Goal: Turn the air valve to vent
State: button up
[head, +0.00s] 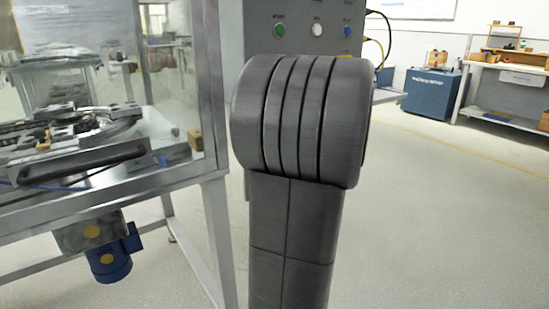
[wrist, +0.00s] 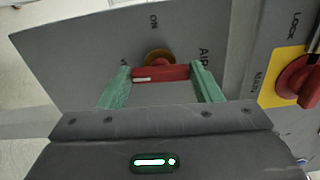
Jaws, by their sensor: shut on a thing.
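In the wrist view the air valve has a red bar handle (wrist: 172,73) on a round brass-coloured hub (wrist: 156,56), set on a grey panel. "ON" and "AIR" are printed beside it; another label at the left is mostly hidden by a finger. My gripper (wrist: 162,76) has green fingers, one at each end of the red handle, and is shut on it. The handle lies roughly across the picture between the fingers. In the head view my own grey arm blocks the middle, and neither valve nor gripper shows.
A red main switch (wrist: 297,78) on a yellow plate, marked "LOCK" and "MAIN", sits close to the right. The head view shows a glass-walled machine (head: 75,165) at left, a control box (head: 262,30) with buttons behind my arm, and open floor (head: 440,220) at right.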

jog(key=shift+n+b, duration=0.35)
jog(key=shift+n, duration=0.05)
jog(key=o, duration=1)
jog(key=shift+d, duration=0.1)
jog(key=p+v, duration=0.3)
jog(key=v, duration=1)
jog(key=shift+s, duration=0.35)
jog(key=shift+d, duration=0.15)
jog(key=b+x, duration=0.3)
jog(key=x, duration=1.1)
